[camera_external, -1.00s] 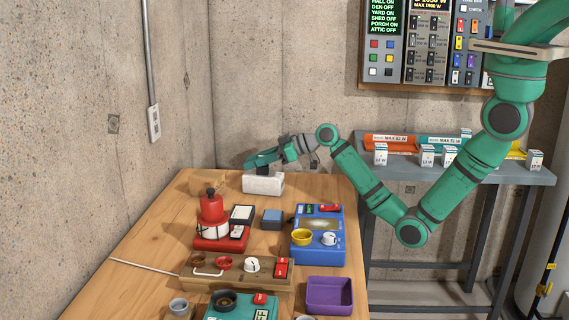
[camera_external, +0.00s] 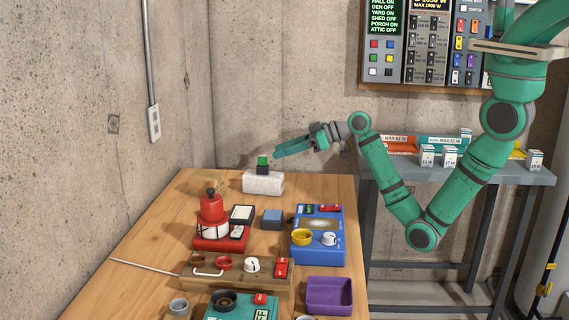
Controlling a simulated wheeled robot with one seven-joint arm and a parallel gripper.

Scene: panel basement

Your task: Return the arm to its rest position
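My green arm reaches in from the right, in front of the grey side table, with its elbow low. My gripper (camera_external: 294,147) is at the arm's left end, in the air above the back of the wooden table (camera_external: 190,208). It points left, to the right of and a little above a small green-topped dark block (camera_external: 262,164). That block stands on a pale stone-like block (camera_external: 263,184), and a gap shows between it and my gripper. The fingers are seen side-on and small, so their opening is not clear.
On the table are a red device (camera_external: 213,219), a blue device (camera_external: 318,240), a wooden board with cups (camera_external: 240,275) and a purple tray (camera_external: 330,293). Small boxes stand on the grey side table (camera_external: 508,174). A switch panel (camera_external: 425,45) hangs on the wall.

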